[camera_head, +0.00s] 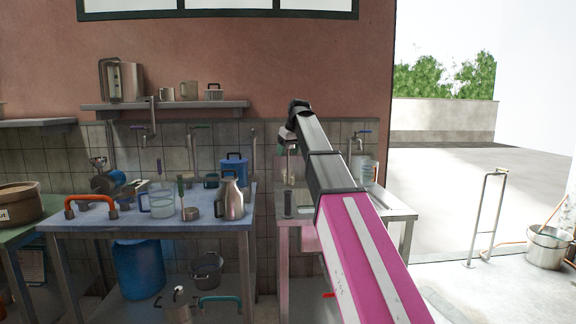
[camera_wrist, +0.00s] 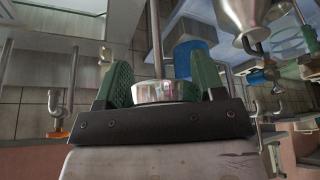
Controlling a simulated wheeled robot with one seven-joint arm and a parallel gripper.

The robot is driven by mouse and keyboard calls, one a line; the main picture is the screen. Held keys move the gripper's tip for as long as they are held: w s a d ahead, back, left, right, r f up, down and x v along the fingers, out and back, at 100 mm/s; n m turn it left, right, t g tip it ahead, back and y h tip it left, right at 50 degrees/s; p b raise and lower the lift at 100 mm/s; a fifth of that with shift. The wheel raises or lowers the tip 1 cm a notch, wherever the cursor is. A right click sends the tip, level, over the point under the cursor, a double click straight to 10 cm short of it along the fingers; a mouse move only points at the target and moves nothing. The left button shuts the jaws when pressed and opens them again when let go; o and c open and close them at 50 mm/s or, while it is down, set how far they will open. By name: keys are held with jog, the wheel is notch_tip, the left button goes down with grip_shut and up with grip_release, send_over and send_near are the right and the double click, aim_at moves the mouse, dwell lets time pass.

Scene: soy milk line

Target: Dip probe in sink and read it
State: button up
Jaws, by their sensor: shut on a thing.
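My gripper (camera_wrist: 152,88) has two green fingers shut on the silver round head of the probe (camera_wrist: 157,91). The probe's thin metal stem runs away from the fingers toward the top of the wrist view, and its tip cannot be made out. In the head view my gripper (camera_head: 290,136) is raised over the steel sink stand (camera_head: 400,212) right of the blue table. My arm hides much of that stand, so I cannot tell whether the stem reaches into the basin or water. The probe's readout face cannot be read.
The blue-topped table (camera_head: 110,222) holds a steel jug (camera_head: 231,197), a clear measuring jug (camera_head: 162,201) and a blue canister (camera_head: 234,171). A clear jug (camera_head: 369,170) stands at the sink's right, near a wall tap (camera_head: 362,141). A shelf (camera_head: 165,106) hangs above the table.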

notch_tip(320, 180, up, 16)
jog(key=shift+r, duration=0.2)
dwell(1.4)
dwell(0.8)
